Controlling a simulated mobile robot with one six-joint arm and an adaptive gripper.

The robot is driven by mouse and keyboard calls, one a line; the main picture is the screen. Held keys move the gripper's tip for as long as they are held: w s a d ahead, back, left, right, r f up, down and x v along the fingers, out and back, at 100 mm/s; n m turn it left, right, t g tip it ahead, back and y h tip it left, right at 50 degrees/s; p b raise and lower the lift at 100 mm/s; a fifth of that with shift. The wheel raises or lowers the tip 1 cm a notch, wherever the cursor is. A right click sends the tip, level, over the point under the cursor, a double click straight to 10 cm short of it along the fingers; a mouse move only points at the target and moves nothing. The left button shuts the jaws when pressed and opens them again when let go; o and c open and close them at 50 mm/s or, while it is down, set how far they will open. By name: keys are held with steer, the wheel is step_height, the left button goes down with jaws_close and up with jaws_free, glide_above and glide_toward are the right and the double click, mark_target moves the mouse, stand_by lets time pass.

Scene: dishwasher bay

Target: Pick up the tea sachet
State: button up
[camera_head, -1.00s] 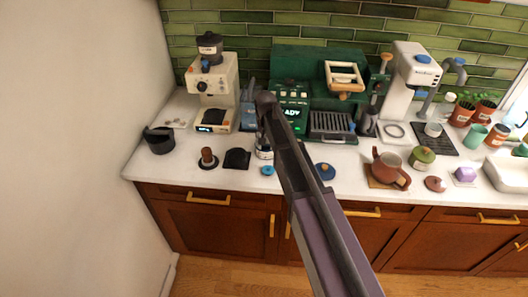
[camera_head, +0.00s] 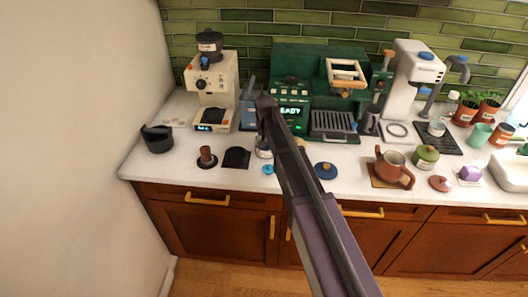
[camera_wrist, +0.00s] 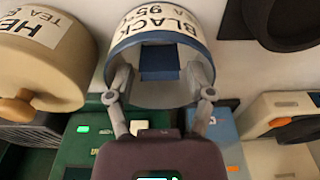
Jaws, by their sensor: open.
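A dark blue square piece (camera_wrist: 160,62), likely the tea sachet, shows inside the mouth of a white canister (camera_wrist: 190,25) with a blue rim and a "BLACK" label in the wrist view. My gripper (camera_wrist: 163,88) is open and empty. Its two fingers stand apart at either side of the canister's mouth, the blue piece lying beyond and between them. Whether the fingertips touch the rim, I cannot tell. In the head view my arm covers most of the canister (camera_head: 263,153), and the sachet and fingers are hidden.
A tan tea canister with a wooden knob (camera_wrist: 45,60) stands close beside. The green coffee machine (camera_head: 290,90) and cream grinder (camera_head: 210,90) stand behind. A blue lid (camera_head: 326,171), brown teapot (camera_head: 392,168) and black knock box (camera_head: 158,138) are on the white counter.

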steer(key=shift+w+f+b, duration=0.1)
steer(key=shift+f+b, duration=0.45)
steer(key=shift+f, duration=0.3)
steer(key=shift+c, duration=0.2)
steer(key=c, duration=0.5)
